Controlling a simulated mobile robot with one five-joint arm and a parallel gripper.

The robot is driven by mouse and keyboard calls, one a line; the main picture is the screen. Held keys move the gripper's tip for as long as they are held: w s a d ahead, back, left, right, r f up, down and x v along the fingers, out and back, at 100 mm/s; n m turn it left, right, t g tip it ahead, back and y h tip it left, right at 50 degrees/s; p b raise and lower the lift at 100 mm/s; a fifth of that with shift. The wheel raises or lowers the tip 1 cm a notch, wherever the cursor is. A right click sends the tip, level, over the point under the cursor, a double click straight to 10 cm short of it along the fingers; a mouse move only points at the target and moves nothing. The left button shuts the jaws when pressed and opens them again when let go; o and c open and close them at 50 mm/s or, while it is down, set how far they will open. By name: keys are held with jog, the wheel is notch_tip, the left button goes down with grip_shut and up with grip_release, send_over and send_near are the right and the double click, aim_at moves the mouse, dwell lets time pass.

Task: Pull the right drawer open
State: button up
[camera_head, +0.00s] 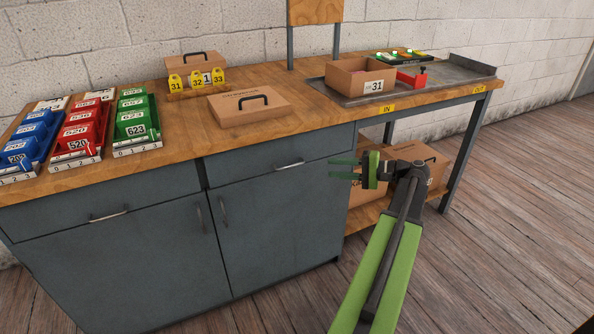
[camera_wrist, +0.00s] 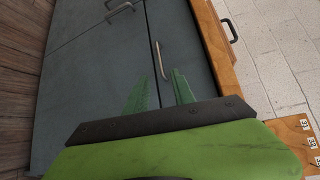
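The right drawer (camera_head: 270,171) is the grey front under the wooden worktop and looks shut. Its bar handle (camera_head: 289,165) is on its front; it also shows in the wrist view (camera_wrist: 161,60). My gripper (camera_head: 332,169) is open and empty, to the right of the handle in the head view, its fingers pointing left. In the wrist view my two green fingers (camera_wrist: 159,76) point toward the handle, which appears beyond and between their tips. I see no clear contact with it.
The left drawer (camera_head: 107,216) looks shut, and two doors with upright handles are below. The worktop (camera_head: 180,130) holds coloured bins, a cardboard lid (camera_head: 249,106) and a box (camera_head: 360,79). Boxes (camera_head: 435,162) stand on the lower shelf. The floor (camera_head: 500,220) at right is clear.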

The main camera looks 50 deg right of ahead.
aim_at(294, 165)
jog(key=b+x, duration=0.1)
jog(key=x, duration=1.2)
jog(key=shift+b, duration=0.35)
jog(key=shift+w, duration=0.15)
grip_shut()
dwell(0.3)
